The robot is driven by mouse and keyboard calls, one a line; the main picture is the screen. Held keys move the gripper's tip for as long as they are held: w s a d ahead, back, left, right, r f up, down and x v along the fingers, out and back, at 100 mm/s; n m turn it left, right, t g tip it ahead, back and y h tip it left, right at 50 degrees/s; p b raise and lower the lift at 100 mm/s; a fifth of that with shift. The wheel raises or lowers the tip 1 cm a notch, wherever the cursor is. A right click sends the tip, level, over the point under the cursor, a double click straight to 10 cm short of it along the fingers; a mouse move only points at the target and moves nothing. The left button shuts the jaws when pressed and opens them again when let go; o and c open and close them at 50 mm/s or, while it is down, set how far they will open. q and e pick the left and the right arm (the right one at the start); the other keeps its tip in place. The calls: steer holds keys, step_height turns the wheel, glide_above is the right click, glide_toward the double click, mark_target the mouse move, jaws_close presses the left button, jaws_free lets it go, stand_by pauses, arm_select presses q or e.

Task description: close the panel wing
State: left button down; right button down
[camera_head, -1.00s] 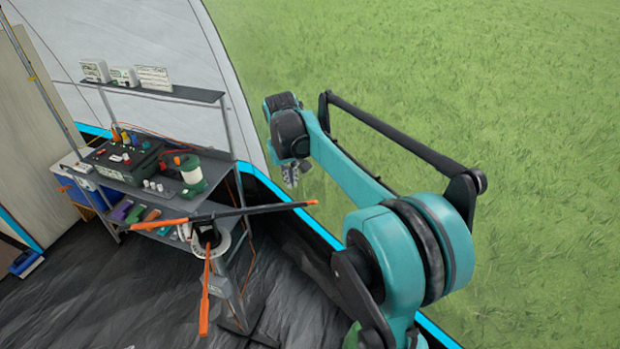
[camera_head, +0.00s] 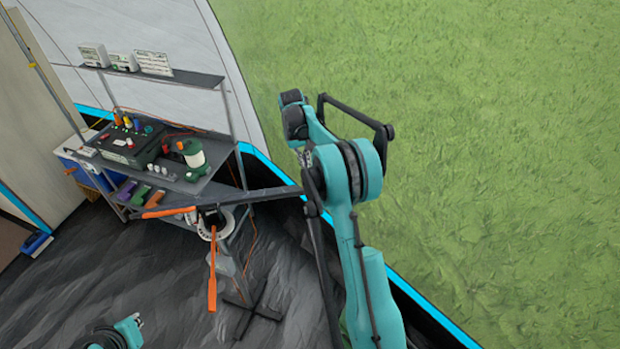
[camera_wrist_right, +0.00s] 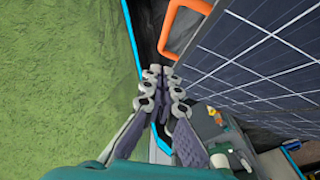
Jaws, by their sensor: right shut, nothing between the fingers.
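The panel shows in the head view almost edge-on, as a long dark bar (camera_head: 255,197) with an orange piece (camera_head: 168,212) at its left end. Its right end is hidden by my right arm. In the right wrist view its dark blue solar face (camera_wrist_right: 262,50) fills the upper right, with an orange handle (camera_wrist_right: 184,22) at its left edge. My right gripper (camera_wrist_right: 161,82) is shut and empty, left of the panel face and below the handle. It is mostly hidden behind my arm in the head view (camera_head: 304,158). My left gripper is out of view.
A workbench (camera_head: 205,188) with instruments and tools stands behind the panel. An orange leg (camera_head: 212,270) and a dark cross-shaped foot (camera_head: 252,312) stand below the panel. The tent wall's lower edge lies beside my right arm.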

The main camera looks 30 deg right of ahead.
steer(key=s+f, duration=0.2)
steer(key=f, duration=0.1)
steer(key=s+f, duration=0.1)
steer(key=shift+f, duration=0.3)
steer(key=shift+f, duration=0.1)
steer(key=shift+s, duration=0.1)
